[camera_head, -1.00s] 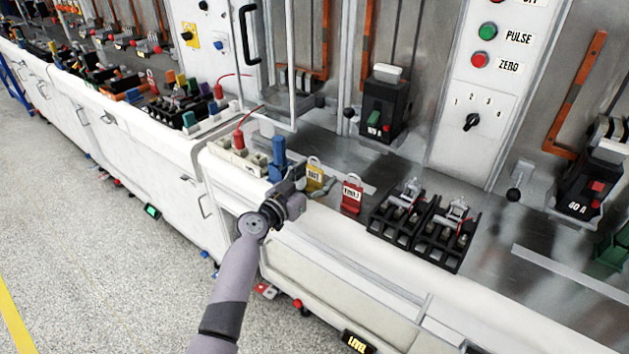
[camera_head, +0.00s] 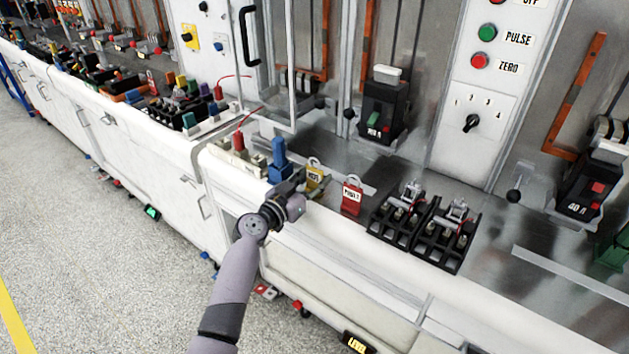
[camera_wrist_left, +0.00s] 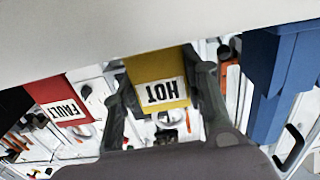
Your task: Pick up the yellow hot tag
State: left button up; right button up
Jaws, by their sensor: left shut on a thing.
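The yellow hot tag (camera_head: 314,180) is a padlock-shaped tag with a white label and a metal shackle, on the bench top near its front edge. The left wrist view shows its yellow body and HOT label (camera_wrist_left: 160,90) between the two fingers. My left gripper (camera_head: 300,184) is shut on the tag, one finger on each side. The red fault tag (camera_head: 352,196) stands just to the right; it also shows in the left wrist view (camera_wrist_left: 62,100). My right gripper is not in view.
A blue plug-like piece (camera_head: 279,162) stands close to the left of the gripper. Black terminal blocks (camera_head: 421,226) sit right of the red tag. A breaker (camera_head: 381,108) stands behind.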

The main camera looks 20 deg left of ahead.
pick_arm(q)
notch_tip(320, 180, up, 20)
jog(key=shift+p, duration=0.35)
dwell(0.6)
